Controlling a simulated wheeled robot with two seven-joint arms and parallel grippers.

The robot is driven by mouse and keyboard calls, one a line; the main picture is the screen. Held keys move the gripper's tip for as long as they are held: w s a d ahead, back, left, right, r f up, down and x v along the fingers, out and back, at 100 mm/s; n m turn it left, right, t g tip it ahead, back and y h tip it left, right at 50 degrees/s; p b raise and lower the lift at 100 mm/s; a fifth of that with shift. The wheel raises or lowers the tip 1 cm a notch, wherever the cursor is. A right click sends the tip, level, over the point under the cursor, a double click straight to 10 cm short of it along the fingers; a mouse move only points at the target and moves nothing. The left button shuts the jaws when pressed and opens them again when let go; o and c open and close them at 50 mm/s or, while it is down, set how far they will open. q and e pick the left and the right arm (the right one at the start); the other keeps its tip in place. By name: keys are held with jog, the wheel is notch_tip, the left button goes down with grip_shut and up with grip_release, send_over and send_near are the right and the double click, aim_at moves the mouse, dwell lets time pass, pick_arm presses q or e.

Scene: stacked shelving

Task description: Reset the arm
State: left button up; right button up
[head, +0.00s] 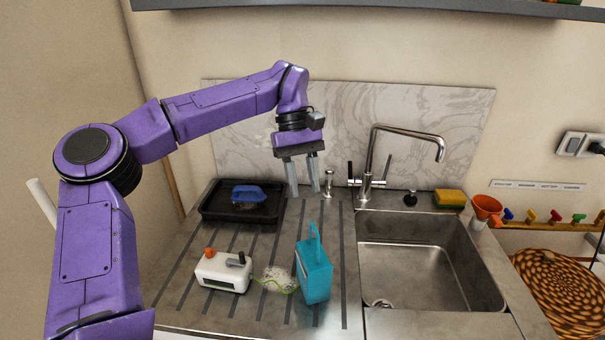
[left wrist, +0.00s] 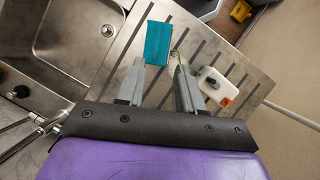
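My left arm is purple and reaches in from the left in the head view. My left gripper (head: 307,177) points down above the ribbed drainboard, in front of the marbled backsplash. Its two grey fingers are apart with nothing between them. In the left wrist view the left gripper (left wrist: 160,85) also shows open and empty. The turquoise box with a handle (head: 314,273) stands on the drainboard below and apart from the fingers. It also shows in the left wrist view (left wrist: 159,43). My right gripper is in neither view.
A white device (head: 222,272) with an orange knob stands left of the box. A black tray (head: 217,213) holds a blue-handled brush (head: 248,194). The tall faucet (head: 370,160) and sink (head: 420,260) are to the right. A sponge (head: 450,198) and orange funnel (head: 486,207) sit by the sink.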

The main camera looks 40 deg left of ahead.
pick_arm(q)
jog(key=shift+v, duration=1.1)
